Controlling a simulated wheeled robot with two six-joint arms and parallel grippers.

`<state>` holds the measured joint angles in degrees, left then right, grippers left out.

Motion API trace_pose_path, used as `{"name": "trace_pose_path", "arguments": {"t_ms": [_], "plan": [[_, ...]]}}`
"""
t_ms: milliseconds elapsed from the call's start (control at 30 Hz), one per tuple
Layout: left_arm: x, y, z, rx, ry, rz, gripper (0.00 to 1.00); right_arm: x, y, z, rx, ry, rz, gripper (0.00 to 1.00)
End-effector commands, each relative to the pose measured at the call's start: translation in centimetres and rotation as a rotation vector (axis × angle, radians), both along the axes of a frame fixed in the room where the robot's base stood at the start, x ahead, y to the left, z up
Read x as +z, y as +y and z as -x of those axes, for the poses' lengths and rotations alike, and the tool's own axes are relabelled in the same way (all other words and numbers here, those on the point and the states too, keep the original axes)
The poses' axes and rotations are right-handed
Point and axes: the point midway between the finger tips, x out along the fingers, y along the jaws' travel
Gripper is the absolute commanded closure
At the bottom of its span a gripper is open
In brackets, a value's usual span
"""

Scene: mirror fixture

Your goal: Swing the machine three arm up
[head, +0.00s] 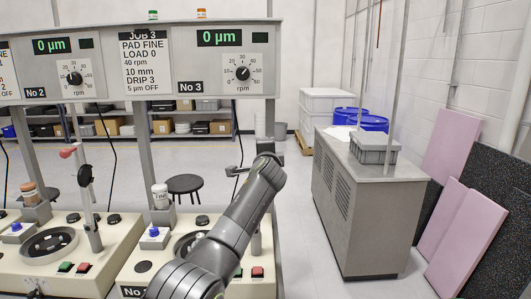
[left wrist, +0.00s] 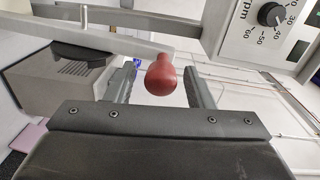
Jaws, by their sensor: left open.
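Machine three (head: 133,248) stands at the centre of the head view, under the panel marked No 3 (head: 207,65). Its swing arm is mostly hidden there behind my left arm. In the left wrist view the arm shows as a pale grey bar (left wrist: 105,40) ending in a dark red knob (left wrist: 161,76). My left gripper (left wrist: 160,88) is open, with the knob showing between its two fingers. I cannot tell whether the fingers touch it. In the head view my wrist hides most of the gripper. My right gripper is not in view.
Machine two (head: 45,245) stands to the left, its arm raised with a red knob (head: 68,152). A white bottle (head: 160,196) stands on machine three. A grey cabinet (head: 365,205) stands to the right, with floor between. A black stool (head: 185,184) is behind the machines.

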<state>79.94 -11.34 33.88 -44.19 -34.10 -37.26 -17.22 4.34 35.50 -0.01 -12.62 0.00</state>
Motion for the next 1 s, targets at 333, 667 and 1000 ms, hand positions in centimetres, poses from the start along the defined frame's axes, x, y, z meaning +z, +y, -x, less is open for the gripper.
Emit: {"name": "trace_pose_path", "arguments": {"t_ms": [333, 667, 1000], "plan": [[-0.1, 0.0, 0.8, 0.002, -0.001, 0.001, 0.52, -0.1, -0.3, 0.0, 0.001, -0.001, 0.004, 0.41], [-0.1, 0.1, 3.4, 0.0, 0.0, 0.002, 0.52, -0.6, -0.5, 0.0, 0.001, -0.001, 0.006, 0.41], [0.1, 0.1, 7.2, -0.001, 0.0, 0.004, 0.52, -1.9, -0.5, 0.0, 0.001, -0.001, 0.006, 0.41]]}}
